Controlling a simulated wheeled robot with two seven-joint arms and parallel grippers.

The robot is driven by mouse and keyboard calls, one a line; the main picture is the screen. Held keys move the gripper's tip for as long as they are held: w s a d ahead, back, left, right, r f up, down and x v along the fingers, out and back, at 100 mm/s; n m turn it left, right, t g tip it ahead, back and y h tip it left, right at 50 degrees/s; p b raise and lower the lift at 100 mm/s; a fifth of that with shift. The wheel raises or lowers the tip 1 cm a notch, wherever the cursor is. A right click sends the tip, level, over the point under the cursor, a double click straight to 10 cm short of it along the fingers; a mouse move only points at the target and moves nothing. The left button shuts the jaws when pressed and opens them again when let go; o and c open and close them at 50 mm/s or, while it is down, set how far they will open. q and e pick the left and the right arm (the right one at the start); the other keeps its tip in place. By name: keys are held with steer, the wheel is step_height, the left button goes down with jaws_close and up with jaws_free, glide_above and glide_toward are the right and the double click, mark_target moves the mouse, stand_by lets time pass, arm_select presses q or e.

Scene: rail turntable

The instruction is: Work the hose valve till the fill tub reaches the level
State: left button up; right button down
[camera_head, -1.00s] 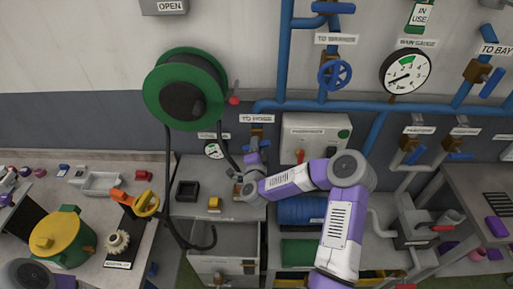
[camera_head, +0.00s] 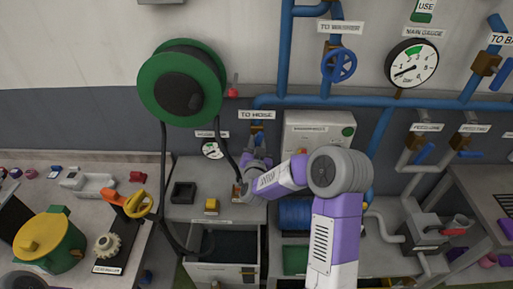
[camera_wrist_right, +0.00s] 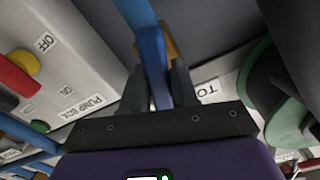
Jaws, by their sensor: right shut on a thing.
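My right gripper (camera_head: 257,157) is at the hose valve below the "TO HOSE" label (camera_head: 257,114). In the right wrist view, my right gripper (camera_wrist_right: 155,85) is shut on the blue valve handle (camera_wrist_right: 152,52), which lies between its fingers. The valve's brass body (camera_head: 257,128) shows just above the gripper. A grey tub (camera_head: 222,270) stands open under the bench, dark inside; I cannot read its level. A black hose (camera_head: 164,190) hangs from the green reel (camera_head: 180,85) down towards the tub. My left gripper is not in view.
A grey pump box (camera_head: 318,132) is on the wall right of the valve. A small gauge (camera_head: 211,150) sits left of it. Blue pipes (camera_head: 350,102) run along the wall. A green pot with yellow lid (camera_head: 45,240) stands on the left bench.

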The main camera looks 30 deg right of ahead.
steer(key=shift+n+b, duration=0.3)
steer(key=shift+n, duration=0.6)
steer(key=c, duration=1)
jaws_free()
steer(key=shift+o, duration=0.2)
steer(key=shift+s+a, duration=0.1)
steer(key=b+v, duration=0.1)
steer(key=v, duration=0.6)
steer(key=shift+s, duration=0.2)
